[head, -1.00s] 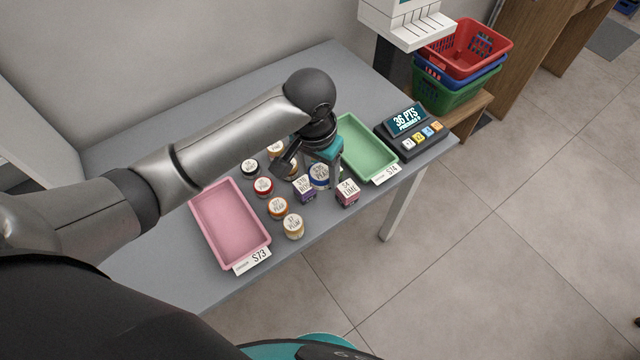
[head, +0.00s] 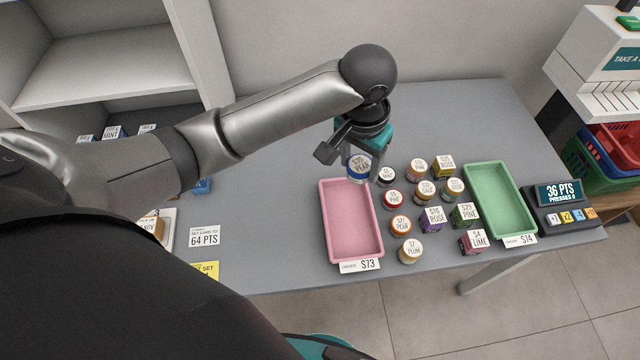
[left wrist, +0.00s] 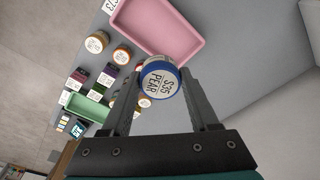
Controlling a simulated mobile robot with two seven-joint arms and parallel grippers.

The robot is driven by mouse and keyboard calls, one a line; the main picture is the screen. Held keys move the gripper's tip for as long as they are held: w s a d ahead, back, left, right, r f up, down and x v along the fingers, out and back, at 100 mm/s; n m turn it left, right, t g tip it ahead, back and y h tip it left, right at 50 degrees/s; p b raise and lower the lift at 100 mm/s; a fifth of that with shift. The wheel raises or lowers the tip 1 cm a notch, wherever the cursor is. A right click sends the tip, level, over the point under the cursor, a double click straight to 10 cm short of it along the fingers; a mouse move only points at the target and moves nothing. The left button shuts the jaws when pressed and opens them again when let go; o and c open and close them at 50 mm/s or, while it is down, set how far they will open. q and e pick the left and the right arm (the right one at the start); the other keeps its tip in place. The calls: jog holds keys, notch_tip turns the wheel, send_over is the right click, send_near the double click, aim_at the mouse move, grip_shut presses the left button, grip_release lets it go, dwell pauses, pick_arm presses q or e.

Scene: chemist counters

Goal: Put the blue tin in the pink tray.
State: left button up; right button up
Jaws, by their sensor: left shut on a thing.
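My left gripper (head: 362,172) is shut on the blue tin (head: 358,168), which has a white lid label. The tin is held at the back right corner of the pink tray (head: 352,225), seemingly above the table. In the left wrist view the blue tin (left wrist: 158,78) sits between the fingertips (left wrist: 165,88), and the pink tray (left wrist: 160,28) lies just beyond it, empty. My right gripper does not show.
Several small tins and boxes, such as a red-labelled tin (head: 393,199) and a purple box (head: 433,218), stand right of the pink tray. Beyond them are a green tray (head: 499,202) and a points display (head: 560,195). The table left of the pink tray is mostly clear.

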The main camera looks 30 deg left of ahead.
pick_arm(q)
jog(key=b, duration=0.3)
send_over(349, 220)
jog(key=f, duration=1.4)
jog(key=shift+s+f, duration=0.25)
jog(key=shift+f, duration=0.1)
notch_tip(349, 220, down, 5)
jog(key=shift+r+b, duration=0.1)
jog(key=shift+b, duration=0.65)
jog(key=shift+f, duration=0.25)
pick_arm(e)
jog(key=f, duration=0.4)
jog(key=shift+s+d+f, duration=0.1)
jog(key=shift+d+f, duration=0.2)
pick_arm(q)
jog(key=shift+f, duration=0.1)
jog(key=o, duration=1.1)
jog(key=shift+c, duration=0.2)
jog(key=o, duration=0.3)
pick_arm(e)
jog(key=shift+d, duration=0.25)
pick_arm(q)
notch_tip(349, 220, up, 12)
jog(key=s+p, duration=0.1)
jog(key=p, duration=0.2)
jog(key=shift+s+a, duration=0.15)
jog(key=shift+a, duration=0.05)
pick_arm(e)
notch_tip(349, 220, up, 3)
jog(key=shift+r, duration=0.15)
